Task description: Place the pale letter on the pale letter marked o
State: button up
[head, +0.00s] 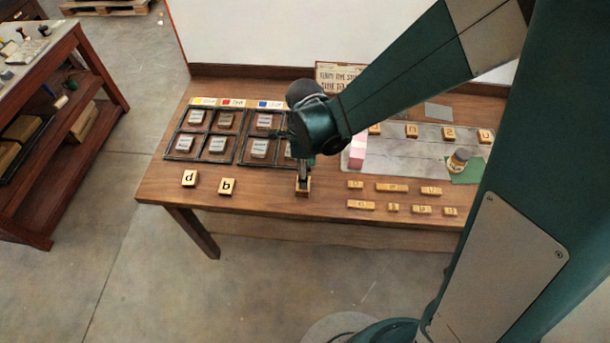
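My gripper (303,179) points down at a pale letter block (302,190) near the table's front edge. Its fingertips are at or just above the block and hide part of it, including its letter. I cannot tell whether they grip it. To the left lie a pale letter block marked d (189,178) and one marked b (227,186). To the right, several pale letter blocks lie in two rows. One at the left end of the back row (355,184) may be marked o, but it is too small to be sure.
Black-framed trays (240,141) with grey tiles stand at the back left. A grey board (400,157) at the back right holds more letter blocks, a jar (458,160) and a pink strip (357,153). Bare wooden tabletop (262,203) lies around my gripper.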

notch_tip(320, 180, up, 6)
jog(key=shift+p, duration=0.4)
jog(key=shift+r, duration=0.1)
dwell(0.5)
jog(key=s+d+r+n+t, duration=0.25)
jog(key=d+r+n, duration=0.45)
jog(key=d+r, duration=0.55)
jog(key=s+d+r+n+t, duration=0.2)
jog(key=s+d+r+n, duration=0.1)
jog(key=d, duration=0.4)
jog(key=s+d+r+n+t, duration=0.2)
jog(key=s+d+r+n, duration=0.1)
jog(key=d+n, duration=0.5)
jog(key=shift+s+r+t, duration=0.3)
jog(key=shift+s+t, duration=0.05)
jog(key=shift+s, duration=0.55)
